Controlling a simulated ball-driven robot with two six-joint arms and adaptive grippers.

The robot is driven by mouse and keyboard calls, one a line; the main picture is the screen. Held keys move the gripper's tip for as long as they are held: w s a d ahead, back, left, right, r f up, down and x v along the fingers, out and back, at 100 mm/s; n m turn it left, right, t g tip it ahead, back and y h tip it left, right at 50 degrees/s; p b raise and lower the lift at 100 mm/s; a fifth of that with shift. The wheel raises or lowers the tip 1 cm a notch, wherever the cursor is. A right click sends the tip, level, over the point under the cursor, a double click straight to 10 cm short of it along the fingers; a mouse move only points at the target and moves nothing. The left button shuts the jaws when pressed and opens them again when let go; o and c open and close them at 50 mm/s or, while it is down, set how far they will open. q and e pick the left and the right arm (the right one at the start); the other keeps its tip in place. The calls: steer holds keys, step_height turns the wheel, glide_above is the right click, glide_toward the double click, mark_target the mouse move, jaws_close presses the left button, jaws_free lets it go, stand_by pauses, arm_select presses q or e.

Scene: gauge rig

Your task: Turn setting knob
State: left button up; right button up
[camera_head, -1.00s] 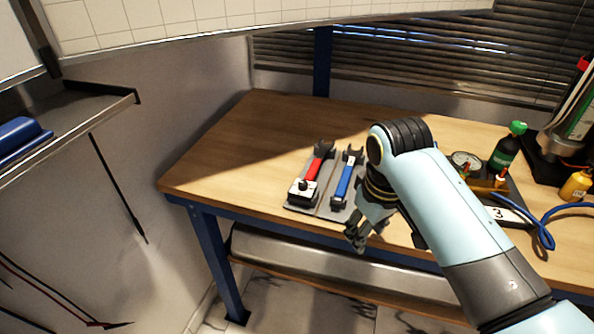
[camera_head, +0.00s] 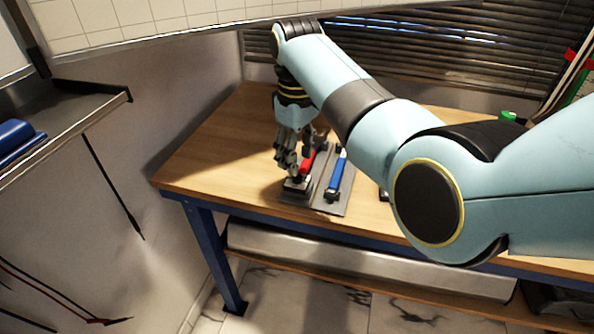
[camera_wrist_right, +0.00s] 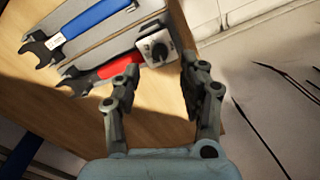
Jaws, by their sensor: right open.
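The box is at the handle end of the red wrench (camera_wrist_right: 115,66). My right gripper (camera_wrist_right: 158,68) is open, with one finger on each side of the knob's line; the knob shows just beyond the fingertips. I see no contact. In the head view my right gripper (camera_head: 288,165) points down over the box (camera_head: 296,186) and partly hides it and the red wrench (camera_head: 307,163). My left gripper is not in view.
My right arm hides much of the bench's right side. The bench left of the mat is clear. A green-capped bottle (camera_head: 508,116) shows behind the arm.

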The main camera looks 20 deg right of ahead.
mark_target(297, 178)
steer(key=shift+f+b, duration=0.3)
steer(key=shift+f, duration=2.05)
steer(key=shift+c, duration=0.4)
jaws_close()
